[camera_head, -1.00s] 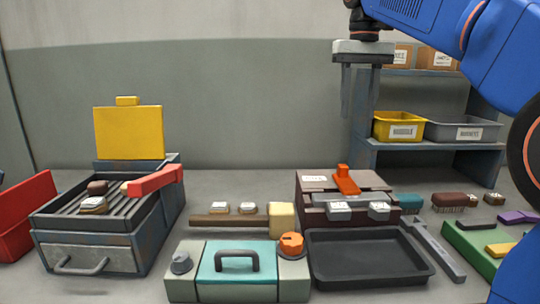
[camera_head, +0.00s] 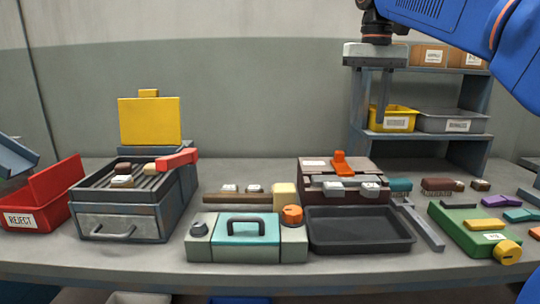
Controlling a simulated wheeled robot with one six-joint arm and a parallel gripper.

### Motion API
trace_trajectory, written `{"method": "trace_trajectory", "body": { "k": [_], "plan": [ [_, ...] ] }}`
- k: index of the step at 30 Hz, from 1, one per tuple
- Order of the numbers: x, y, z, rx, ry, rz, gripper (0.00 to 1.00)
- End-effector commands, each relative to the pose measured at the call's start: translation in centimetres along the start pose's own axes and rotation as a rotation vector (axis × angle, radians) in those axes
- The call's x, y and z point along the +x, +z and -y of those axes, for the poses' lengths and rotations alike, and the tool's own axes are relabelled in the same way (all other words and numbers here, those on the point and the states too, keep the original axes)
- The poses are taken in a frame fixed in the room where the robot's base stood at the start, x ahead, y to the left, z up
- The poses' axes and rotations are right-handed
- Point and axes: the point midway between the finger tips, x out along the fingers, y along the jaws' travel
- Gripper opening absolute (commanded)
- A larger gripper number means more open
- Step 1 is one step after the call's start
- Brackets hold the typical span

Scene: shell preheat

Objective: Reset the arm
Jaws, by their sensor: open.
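My gripper (camera_head: 373,98) hangs from the blue arm at the upper right of the head view, with its fingers pointing down. It is open and nothing shows between its fingers. It appears in front of the left side of the grey shelf rack (camera_head: 430,141), above the table items in the picture. Part of the finger outline blends with the rack's post.
The grey table (camera_head: 260,270) carries a grill box (camera_head: 120,222) with a yellow lid, a red reject bin (camera_head: 30,217), a teal control box (camera_head: 247,237), a dark tray (camera_head: 358,232) and a green box (camera_head: 470,235). A yellow bin (camera_head: 394,122) sits on the rack.

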Motion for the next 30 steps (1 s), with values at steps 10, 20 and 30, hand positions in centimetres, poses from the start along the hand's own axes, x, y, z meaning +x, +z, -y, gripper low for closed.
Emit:
{"method": "trace_trajectory", "body": {
  "k": [10, 20, 30],
  "plan": [
    [3.2, 3.4, -1.3, 0.000, -0.005, -0.054, 0.41],
    [11.0, 10.1, -3.3, 0.000, -0.010, -0.155, 0.41],
    [22.1, 17.9, -5.1, -0.001, -0.007, -0.272, 0.41]
  ]
}}
